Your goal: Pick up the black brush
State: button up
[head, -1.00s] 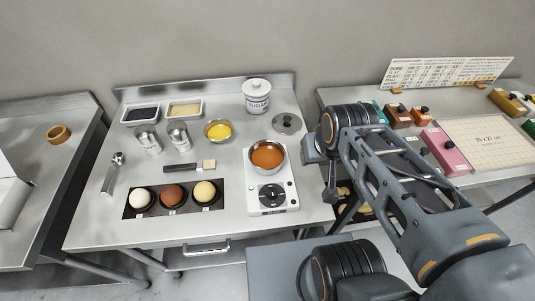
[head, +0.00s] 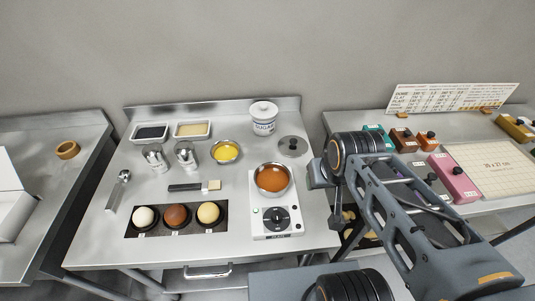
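The black brush (head: 188,187) lies flat on the steel table in the middle of the head view. Its dark handle points left and its pale bristle end is at the right. It lies just behind the dark tray with three balls and is fully visible. My gripper (head: 338,219) seems to hang below the arm's wrist at the table's right edge, well right of the brush. It is small and partly hidden there, so its fingers cannot be made out. Nothing touches the brush.
The ball tray (head: 190,231) is in front of the brush. Two metal tins (head: 187,156) and a bowl of yellow liquid (head: 226,151) stand behind. A white hot plate (head: 276,219) bears a pan (head: 272,179) to the right. A metal scoop (head: 119,191) lies left.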

aim_at(206, 186)
jog(key=k, duration=0.5)
jog(key=u, duration=1.05)
jog(key=i, duration=0.3)
jog(key=z, duration=0.05)
